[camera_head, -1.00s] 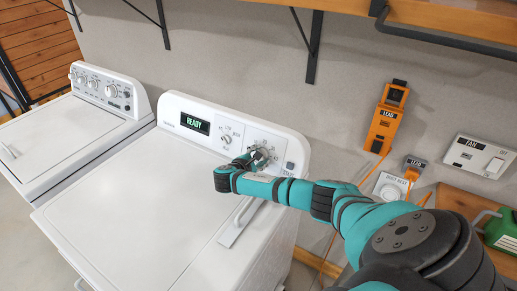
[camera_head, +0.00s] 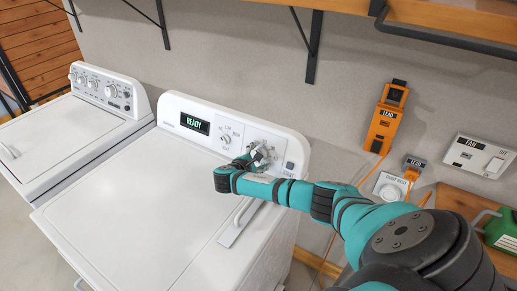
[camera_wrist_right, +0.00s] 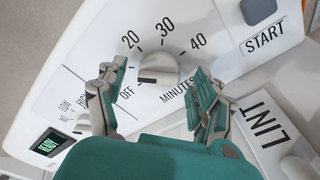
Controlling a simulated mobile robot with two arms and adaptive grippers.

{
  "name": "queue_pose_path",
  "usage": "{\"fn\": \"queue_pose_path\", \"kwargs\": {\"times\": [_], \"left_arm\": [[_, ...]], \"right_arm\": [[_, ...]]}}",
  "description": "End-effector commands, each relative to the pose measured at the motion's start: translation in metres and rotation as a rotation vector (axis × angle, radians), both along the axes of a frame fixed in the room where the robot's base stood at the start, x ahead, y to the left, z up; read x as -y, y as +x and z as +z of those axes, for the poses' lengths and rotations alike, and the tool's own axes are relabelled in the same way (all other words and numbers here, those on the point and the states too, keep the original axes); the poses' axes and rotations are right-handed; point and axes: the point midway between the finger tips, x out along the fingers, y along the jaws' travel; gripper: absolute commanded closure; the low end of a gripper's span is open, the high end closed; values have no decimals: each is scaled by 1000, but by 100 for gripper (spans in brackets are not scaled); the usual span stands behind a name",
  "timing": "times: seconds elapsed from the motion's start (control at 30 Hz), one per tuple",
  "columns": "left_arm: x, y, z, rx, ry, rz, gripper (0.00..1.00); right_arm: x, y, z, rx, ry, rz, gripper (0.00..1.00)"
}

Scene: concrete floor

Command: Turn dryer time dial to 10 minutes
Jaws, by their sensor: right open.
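The dryer (camera_head: 130,195) stands in the middle of the head view, its panel display (camera_head: 195,123) reading READY. My right gripper (camera_head: 262,155) is at the right part of the panel and hides most of the time dial there. In the wrist view the grey dial (camera_wrist_right: 160,66) sits between the two open fingers of the right gripper (camera_wrist_right: 155,78), with a gap on each side. The labels OFF, 20, 30, 40 and MINUTES show around it; the 10 is not visible. A dark mark on the dial's lower left faces toward OFF. My left gripper is not in view.
A START button (camera_wrist_right: 258,10) is right of the dial, and a LINT cover (camera_wrist_right: 265,130) lies below it. Another dial (camera_head: 226,139) sits left of the gripper. A washer (camera_head: 60,130) stands at left; shelf brackets (camera_head: 314,45) hang above.

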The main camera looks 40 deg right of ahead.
Motion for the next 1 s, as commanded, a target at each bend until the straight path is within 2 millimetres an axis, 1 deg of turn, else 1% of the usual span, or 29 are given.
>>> {"fn": "queue_pose_path", "kwargs": {"times": [0.13,0.23,0.5,0.6,0.7,0.83,1.0], "left_arm": [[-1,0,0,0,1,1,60],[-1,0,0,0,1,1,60],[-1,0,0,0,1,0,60],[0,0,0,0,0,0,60],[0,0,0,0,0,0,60],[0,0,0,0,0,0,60],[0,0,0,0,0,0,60]], "right_arm": [[-5,-1,2,1,0,2,32],[-16,-5,6,2,2,3,32],[-67,-23,25,0,2,3,32],[-84,-30,32,2,4,2,32],[-95,-34,37,2,1,2,32],[-104,-38,40,0,1,0,32],[-106,-39,41,0,0,0,32]]}}
